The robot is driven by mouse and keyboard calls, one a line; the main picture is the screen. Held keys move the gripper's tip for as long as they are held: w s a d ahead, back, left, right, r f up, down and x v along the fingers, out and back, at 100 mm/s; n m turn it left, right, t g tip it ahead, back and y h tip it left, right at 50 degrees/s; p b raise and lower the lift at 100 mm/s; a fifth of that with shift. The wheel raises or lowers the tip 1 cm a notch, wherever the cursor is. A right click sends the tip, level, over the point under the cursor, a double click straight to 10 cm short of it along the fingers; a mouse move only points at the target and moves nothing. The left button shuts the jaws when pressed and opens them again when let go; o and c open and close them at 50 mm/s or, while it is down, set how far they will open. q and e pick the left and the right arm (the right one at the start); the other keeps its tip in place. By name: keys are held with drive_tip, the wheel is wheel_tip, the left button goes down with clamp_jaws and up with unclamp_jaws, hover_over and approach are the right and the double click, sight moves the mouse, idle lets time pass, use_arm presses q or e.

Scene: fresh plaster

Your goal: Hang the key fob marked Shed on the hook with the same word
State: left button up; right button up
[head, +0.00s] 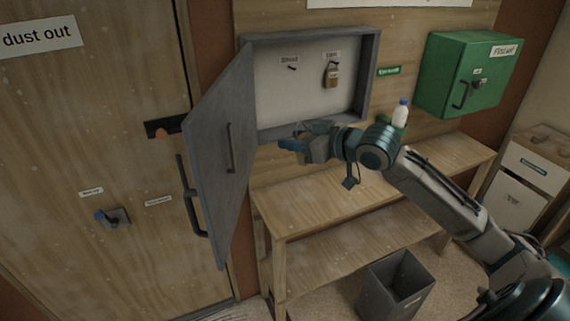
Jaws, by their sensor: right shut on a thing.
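A grey key cabinet (372,80) hangs on the wooden wall with its door (222,150) swung open to the left. Inside, a bare hook (292,68) sits under a small label (289,60) that seems to read Shed. A second hook at the right carries a brown fob (332,78) under another blurred label (332,56). My right gripper (303,143) is just in front of the cabinet's lower edge, below the bare hook. It is shut on a small blue key fob (291,145), whose word cannot be read. My left gripper is out of view.
A wooden bench (300,205) stands below the cabinet, with a white bottle (401,115) at its back. A green box (468,70) hangs at the right. A grey bin (398,285) stands on the floor. A wooden door (90,150) fills the left.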

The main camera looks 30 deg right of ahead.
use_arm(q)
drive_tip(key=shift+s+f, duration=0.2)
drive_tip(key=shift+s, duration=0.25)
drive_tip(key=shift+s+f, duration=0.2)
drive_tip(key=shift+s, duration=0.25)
use_arm(e)
drive_tip(key=s+d+r+m+h, duration=0.2)
drive_tip(key=d+r, duration=0.4)
drive_tip(key=r, duration=0.6)
drive_tip(key=s+d+r+m+h, duration=0.3)
drive_tip(key=s+d+r, duration=0.3)
drive_tip(key=r, duration=0.5)
drive_tip(key=shift+d+r+h, duration=0.35)
drive_tip(key=shift+d+h, duration=0.25)
drive_tip(key=shift+h, duration=0.3)
drive_tip(key=shift+r+m, duration=0.1)
drive_tip(key=shift+m, duration=0.2)
